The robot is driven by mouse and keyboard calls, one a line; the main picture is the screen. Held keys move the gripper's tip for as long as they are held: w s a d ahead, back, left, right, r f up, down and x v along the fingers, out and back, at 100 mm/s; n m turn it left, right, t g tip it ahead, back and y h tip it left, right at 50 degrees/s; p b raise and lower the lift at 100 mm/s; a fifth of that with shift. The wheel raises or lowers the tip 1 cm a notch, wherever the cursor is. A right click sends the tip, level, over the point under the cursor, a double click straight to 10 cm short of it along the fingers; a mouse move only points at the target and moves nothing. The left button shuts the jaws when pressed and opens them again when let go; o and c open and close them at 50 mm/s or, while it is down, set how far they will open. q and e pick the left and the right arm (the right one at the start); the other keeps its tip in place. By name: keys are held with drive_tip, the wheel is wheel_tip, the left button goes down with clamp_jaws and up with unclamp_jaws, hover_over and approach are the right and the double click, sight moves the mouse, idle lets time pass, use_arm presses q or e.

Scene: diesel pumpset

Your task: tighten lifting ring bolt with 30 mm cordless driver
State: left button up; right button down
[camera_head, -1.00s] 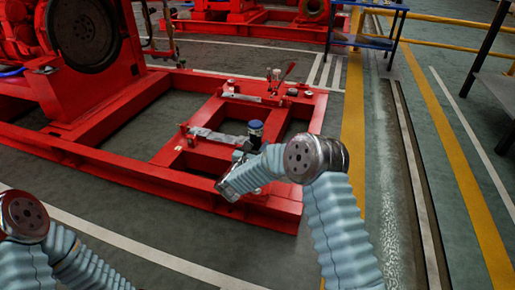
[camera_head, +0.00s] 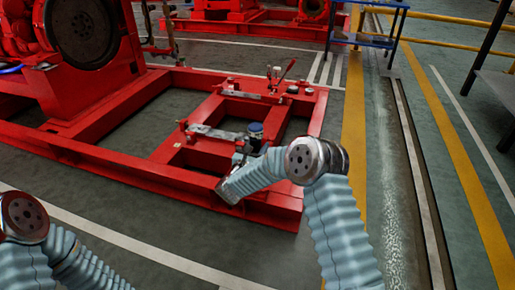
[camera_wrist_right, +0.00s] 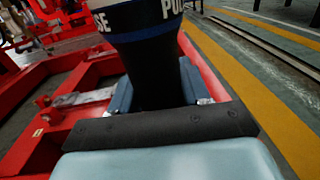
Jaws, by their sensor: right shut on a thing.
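The cordless driver (camera_head: 255,130) shows in the camera_head view as a small dark body with a blue top, above the red base frame's near right part. In the right wrist view, the driver (camera_wrist_right: 150,60) is a dark, upright column with a blue and white lettered band. My right gripper (camera_wrist_right: 155,95) is shut on it, with a finger on each side. In the camera_head view, my right gripper (camera_head: 243,152) is small and partly hidden by my forearm. I cannot make out the lifting ring bolt or the driver's lower end. My left arm shows at lower left; its gripper is out of view.
The red base frame (camera_head: 110,160) has open bays and raised beams. A flat metal bar (camera_head: 212,133) lies across it, left of the driver. A red-handled lever (camera_head: 287,70) stands behind.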

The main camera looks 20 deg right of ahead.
drive_tip(key=shift+f, duration=0.85)
idle(2.1)
drive_tip(key=shift+r+p, duration=0.5)
drive_tip(key=shift+r, duration=2.4)
